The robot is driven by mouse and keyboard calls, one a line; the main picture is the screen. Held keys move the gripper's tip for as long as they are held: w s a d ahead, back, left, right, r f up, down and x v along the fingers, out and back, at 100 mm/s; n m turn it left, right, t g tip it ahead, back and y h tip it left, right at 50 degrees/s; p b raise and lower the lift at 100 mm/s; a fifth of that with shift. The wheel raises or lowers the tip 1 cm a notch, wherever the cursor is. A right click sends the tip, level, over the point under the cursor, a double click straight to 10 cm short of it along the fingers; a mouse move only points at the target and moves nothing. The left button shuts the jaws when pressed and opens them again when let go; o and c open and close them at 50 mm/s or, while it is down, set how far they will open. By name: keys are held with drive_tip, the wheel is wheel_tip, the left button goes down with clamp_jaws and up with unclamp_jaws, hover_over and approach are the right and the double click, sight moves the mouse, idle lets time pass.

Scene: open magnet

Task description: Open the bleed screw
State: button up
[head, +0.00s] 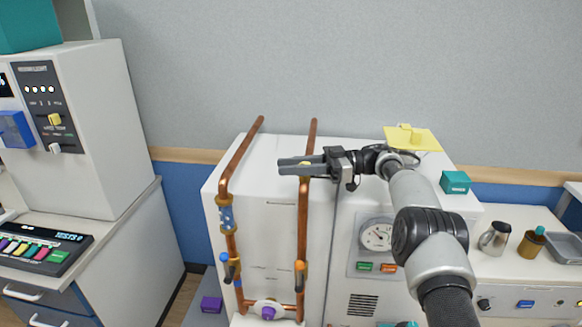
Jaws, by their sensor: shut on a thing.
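My gripper (284,167) reaches in from the right in the head view, its two grey fingers pointing left across the upper part of the right copper pipe (303,215). It is shut on a small yellow piece (306,163), seen between the fingers at the pipe, which appears to be the bleed screw. The fingers hide most of it, so its shape and how far it is turned cannot be told. The left copper pipe (240,155) stands apart from the fingers.
The pipes run over a white cabinet (270,222) with lever valves and a purple knob (268,313) low down. A gauge (377,236) is on the right. A yellow object (412,138) and a teal box (455,182) lie behind my arm. A white machine (88,140) stands left.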

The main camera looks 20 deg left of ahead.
drive_tip(key=shift+a+r, duration=0.1)
drive_tip(key=o, duration=1)
drive_tip(key=shift+o, duration=0.2)
wheel_tip(320, 180, up, 10)
drive_tip(key=p, duration=0.1)
